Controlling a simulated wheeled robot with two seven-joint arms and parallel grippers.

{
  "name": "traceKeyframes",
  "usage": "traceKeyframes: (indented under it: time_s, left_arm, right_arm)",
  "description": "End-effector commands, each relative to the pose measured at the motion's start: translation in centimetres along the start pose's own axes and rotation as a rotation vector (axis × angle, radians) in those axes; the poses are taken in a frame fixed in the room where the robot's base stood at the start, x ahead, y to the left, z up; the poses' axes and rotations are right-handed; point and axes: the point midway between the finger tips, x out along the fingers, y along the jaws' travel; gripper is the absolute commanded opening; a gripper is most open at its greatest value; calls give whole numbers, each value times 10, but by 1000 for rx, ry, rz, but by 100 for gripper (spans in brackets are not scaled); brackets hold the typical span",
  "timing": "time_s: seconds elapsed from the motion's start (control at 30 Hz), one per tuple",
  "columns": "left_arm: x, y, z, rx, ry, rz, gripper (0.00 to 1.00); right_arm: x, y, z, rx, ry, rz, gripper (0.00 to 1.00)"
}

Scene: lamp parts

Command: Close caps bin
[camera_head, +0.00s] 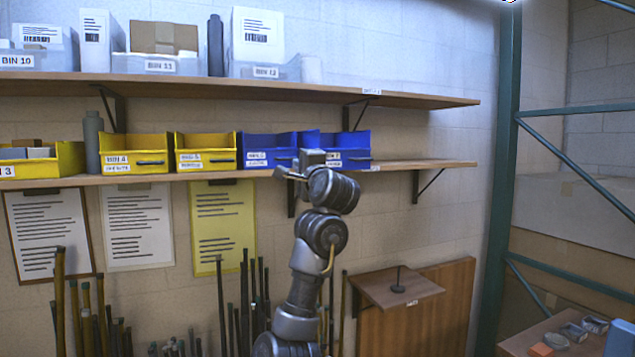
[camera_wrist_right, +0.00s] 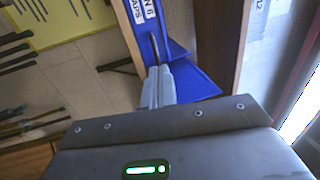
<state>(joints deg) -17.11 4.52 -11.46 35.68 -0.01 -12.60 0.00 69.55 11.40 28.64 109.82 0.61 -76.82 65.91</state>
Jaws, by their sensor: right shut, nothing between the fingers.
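Two blue bins sit side by side on the lower shelf in the head view. The right blue bin (camera_head: 357,142), partly hidden behind my right gripper, has a front label too small to read there. In the right wrist view a blue bin front (camera_wrist_right: 160,31) carries a label ending in "APS", which fits the caps bin, and has a dark handle. My right gripper (camera_head: 289,174) is shut and empty in front of the blue bins. Its fingers (camera_wrist_right: 160,84) show beside the end of the labelled front; I cannot tell whether they touch it. My left gripper is not in view.
Yellow bins (camera_head: 205,151) stand left of the blue bins on the lower shelf (camera_head: 420,164). The upper shelf (camera_head: 420,99) with boxes and clear bins hangs above. Rods (camera_head: 240,300) stand below. A green metal post (camera_head: 500,200) rises at right.

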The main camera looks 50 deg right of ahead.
Motion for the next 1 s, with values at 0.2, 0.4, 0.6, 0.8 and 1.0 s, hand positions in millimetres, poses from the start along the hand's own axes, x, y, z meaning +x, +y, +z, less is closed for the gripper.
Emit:
traceKeyframes:
  time_s: [0.2,0.4,0.6,0.8,1.0]
  left_arm:
    - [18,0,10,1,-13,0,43]
    - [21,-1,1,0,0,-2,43]
    - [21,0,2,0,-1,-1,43]
    - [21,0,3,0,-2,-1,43]
    - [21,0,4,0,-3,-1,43]
  right_arm:
    - [-46,2,-10,-3,15,-3,0]
    - [-65,0,-9,-1,13,-1,0]
    - [-67,-1,-7,-1,10,0,0]
    - [-67,-1,-7,0,10,0,0]
    - [-67,-8,-10,-84,27,-37,0]
